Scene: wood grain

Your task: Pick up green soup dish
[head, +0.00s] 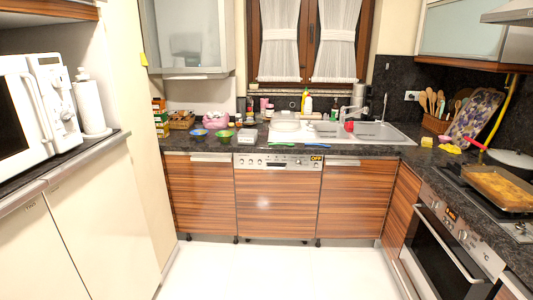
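A small green dish (224,134) sits on the dark countertop, left of the sink and close to the counter's front edge. It looks like a shallow round bowl, small in this view. My gripper is not in view.
A blue dish (199,133) stands left of the green one, a pink bowl (215,121) behind, and a grey-white box (244,136) to its right. Green (282,145) and blue (307,146) utensils lie before the sink (370,131). The white floor (270,270) is clear.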

